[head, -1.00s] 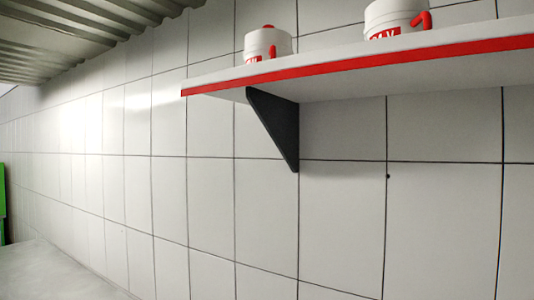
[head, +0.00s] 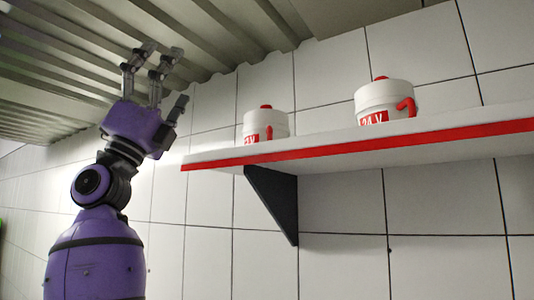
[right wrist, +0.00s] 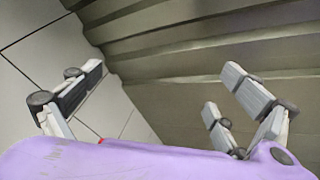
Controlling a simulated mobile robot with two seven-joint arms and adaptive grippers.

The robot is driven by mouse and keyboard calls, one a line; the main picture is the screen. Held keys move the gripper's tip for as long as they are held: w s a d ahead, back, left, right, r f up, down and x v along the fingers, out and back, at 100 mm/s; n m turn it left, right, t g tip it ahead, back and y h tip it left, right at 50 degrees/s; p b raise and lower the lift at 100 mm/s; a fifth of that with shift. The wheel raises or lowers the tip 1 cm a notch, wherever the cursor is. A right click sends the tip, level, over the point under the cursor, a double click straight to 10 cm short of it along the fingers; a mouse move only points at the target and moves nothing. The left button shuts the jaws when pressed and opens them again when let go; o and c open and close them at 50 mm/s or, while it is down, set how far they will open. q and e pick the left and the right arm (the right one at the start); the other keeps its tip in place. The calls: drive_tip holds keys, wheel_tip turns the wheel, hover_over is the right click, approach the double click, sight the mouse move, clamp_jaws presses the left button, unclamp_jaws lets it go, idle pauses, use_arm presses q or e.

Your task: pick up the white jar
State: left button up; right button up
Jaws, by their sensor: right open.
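Two white jars with red knobs and red labels stand upright on a wall shelf in the head view. The smaller-looking left jar (head: 265,124) is near the shelf's left end. The other jar (head: 384,101) is further right and has a red hook-shaped part on its side. My right gripper (head: 162,72) is raised to the left of the shelf, fingers up, spread open and empty, apart from both jars. In the right wrist view its open fingers (right wrist: 165,100) point towards the ceiling and wall, with no jar between them. My left gripper is not in view.
The white shelf with a red front edge (head: 330,145) sticks out from a white tiled wall on a black bracket (head: 274,200). A corrugated ceiling (head: 230,40) is above my right gripper. The space left of the shelf holds only my arm.

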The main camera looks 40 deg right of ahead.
sight(249, 120)
drive_tip(key=s+d+r+m+y, duration=0.7)
drive_tip(key=s+d+y, duration=0.2)
drive_tip(key=s+d, duration=0.3)
drive_tip(key=w+f+n+t+y, duration=0.1)
drive_tip(key=f+t+y, duration=0.1)
drive_tip(key=f+y, duration=0.1)
drive_tip(key=w+a+f+n+t+y, duration=0.1)
drive_tip(key=w+f+y, duration=0.1)
drive_tip(key=f, duration=0.3)
drive_tip(key=w+f+n+t+y, duration=0.1)
drive_tip(key=w+f+t+y, duration=0.1)
drive_tip(key=f, duration=0.3)
drive_tip(key=shift+a+t+y, duration=0.25)
drive_tip(key=shift+t+y, duration=0.05)
drive_tip(key=shift+y, duration=0.6)
drive_tip(key=shift+s+d+f, duration=0.1)
drive_tip(key=shift+d+f, duration=0.1)
drive_tip(key=shift+f, duration=0.1)
drive_tip(key=p+x, duration=0.1)
drive_tip(key=x, duration=0.6)
drive_tip(key=shift+s+d, duration=0.1)
drive_tip(key=shift+s, duration=0.05)
drive_tip(key=shift+c, duration=0.5)
drive_tip(key=c, duration=1.3)
